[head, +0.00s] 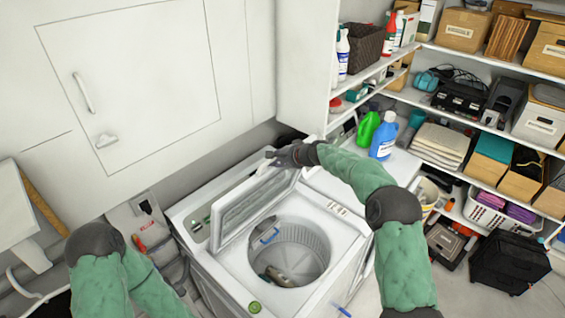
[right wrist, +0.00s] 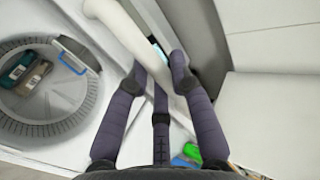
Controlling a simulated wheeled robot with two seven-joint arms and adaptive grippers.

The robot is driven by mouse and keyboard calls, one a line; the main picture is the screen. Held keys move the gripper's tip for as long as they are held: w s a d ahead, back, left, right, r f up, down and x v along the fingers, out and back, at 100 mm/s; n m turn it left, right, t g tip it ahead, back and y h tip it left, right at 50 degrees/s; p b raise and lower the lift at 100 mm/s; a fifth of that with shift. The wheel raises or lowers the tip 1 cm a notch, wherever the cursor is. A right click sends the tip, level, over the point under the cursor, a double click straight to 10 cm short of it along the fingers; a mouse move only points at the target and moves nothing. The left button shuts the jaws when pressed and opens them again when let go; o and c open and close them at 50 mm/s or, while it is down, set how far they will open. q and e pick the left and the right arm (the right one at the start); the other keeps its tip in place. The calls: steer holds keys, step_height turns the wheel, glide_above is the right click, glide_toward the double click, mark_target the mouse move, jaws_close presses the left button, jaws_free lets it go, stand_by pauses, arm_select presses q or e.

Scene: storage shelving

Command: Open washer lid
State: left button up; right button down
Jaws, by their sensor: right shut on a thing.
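The white washer (head: 345,235) stands in the middle of the head view. Its lid (head: 252,205) is raised and stands steeply tilted, leaving the round drum (head: 318,243) uncovered. My right gripper (head: 274,158) is at the lid's upper right corner, shut on its edge. In the right wrist view, the dark fingers of my right gripper (right wrist: 158,70) lie around a white rounded edge of the lid (right wrist: 120,22). The drum also shows there (right wrist: 75,108). My left arm enters at the lower left, but its gripper is out of view.
Small items (head: 277,276) lie in the drum. A green bottle (head: 367,130) and a blue bottle (head: 384,138) stand on the white surface to the right. Stocked shelves fill the right side. A white cabinet (head: 130,75) is on the wall behind.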

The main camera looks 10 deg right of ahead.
steer(key=shift+w+a+r, duration=0.35)
steer(key=shift+w+a, duration=0.1)
steer(key=shift+w, duration=0.15)
steer(key=c, duration=1.4)
jaws_free()
steer(key=shift+o, duration=0.2)
steer(key=shift+s, duration=0.1)
steer(key=v, duration=1.2)
